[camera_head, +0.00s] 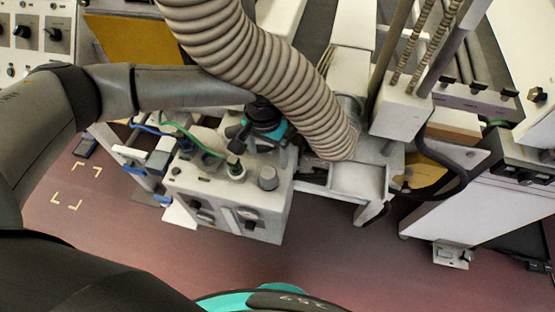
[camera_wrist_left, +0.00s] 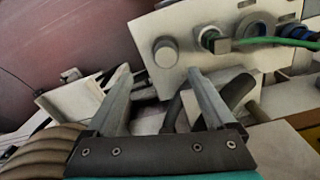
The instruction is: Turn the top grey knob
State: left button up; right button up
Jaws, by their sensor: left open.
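The top grey knob (camera_head: 268,178) is a short round cylinder on top of the white control box (camera_head: 195,184), near its right corner. In the left wrist view the knob (camera_wrist_left: 165,52) shows just beyond my left gripper (camera_wrist_left: 160,72), roughly in line with the gap between its fingertips. The fingers are spread wide with nothing between them. In the head view my left gripper (camera_head: 268,143) hangs above and behind the knob, partly hidden by its teal and dark wrist. My right gripper is not in view.
A ribbed hose (camera_head: 265,60) bends down close to the right of my left wrist. A dark round fitting with a green cable (camera_head: 236,168) stands left of the knob. Open reddish floor (camera_head: 130,235) lies in front.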

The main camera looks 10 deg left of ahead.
aim_at(267, 173)
pick_arm(q)
jog(key=f, duration=0.3)
jog(key=f+b, duration=0.1)
jog(key=f, duration=0.3)
jog(key=w+f+b, duration=0.1)
jog(key=f, duration=0.2)
jog(key=shift+a+f, duration=0.3)
jog(key=shift+a, duration=0.05)
jog(key=shift+f, duration=0.5)
jog(key=c, duration=1.4)
